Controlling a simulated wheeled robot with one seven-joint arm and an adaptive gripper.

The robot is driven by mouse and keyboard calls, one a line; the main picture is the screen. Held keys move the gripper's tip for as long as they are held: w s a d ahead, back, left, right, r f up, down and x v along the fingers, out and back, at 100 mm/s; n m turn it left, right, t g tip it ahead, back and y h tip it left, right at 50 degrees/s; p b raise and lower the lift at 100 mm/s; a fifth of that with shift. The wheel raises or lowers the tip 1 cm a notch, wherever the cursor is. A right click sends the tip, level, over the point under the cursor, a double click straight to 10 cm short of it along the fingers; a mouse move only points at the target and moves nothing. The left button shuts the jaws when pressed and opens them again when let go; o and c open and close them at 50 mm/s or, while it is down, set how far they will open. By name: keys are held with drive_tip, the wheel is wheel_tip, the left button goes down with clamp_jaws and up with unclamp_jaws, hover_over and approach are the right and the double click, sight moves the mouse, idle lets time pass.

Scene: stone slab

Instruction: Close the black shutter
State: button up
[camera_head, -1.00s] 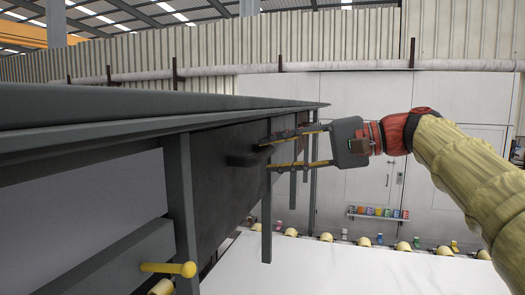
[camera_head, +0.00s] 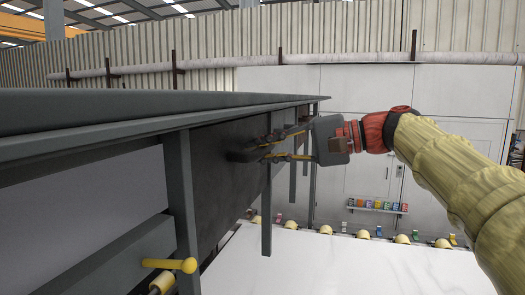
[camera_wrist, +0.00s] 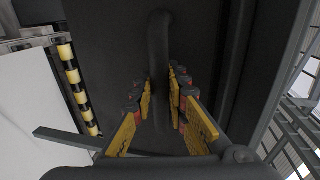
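The black shutter (camera_head: 217,190) is a dark upright panel under the edge of the grey slab frame, left of centre in the head view. It fills much of the wrist view (camera_wrist: 108,45). A black bar handle (camera_head: 240,156) stands out from it and shows upright in the wrist view (camera_wrist: 160,40). My gripper (camera_head: 264,147) reaches it from the right. Its yellow-padded fingers (camera_wrist: 160,95) lie on either side of the handle, close against it. They look shut on the handle, with part of it hidden between them.
Grey upright posts (camera_head: 181,205) stand along the frame beside the panel. A white slab surface (camera_head: 330,268) with yellow rollers (camera_head: 325,230) lies below.

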clamp_jaws()
drive_tip(key=shift+f, duration=0.1)
idle(0.3)
wheel_tip(320, 180, down, 24)
drive_tip(key=b, duration=1.8)
drive_tip(key=shift+f, duration=0.25)
drive_tip(key=shift+f, duration=0.15)
drive_tip(key=shift+o, duration=1.9)
unclamp_jaws()
drive_tip(key=shift+d, duration=0.1)
drive_tip(key=shift+o, duration=1.3)
drive_tip(key=shift+r, duration=0.2)
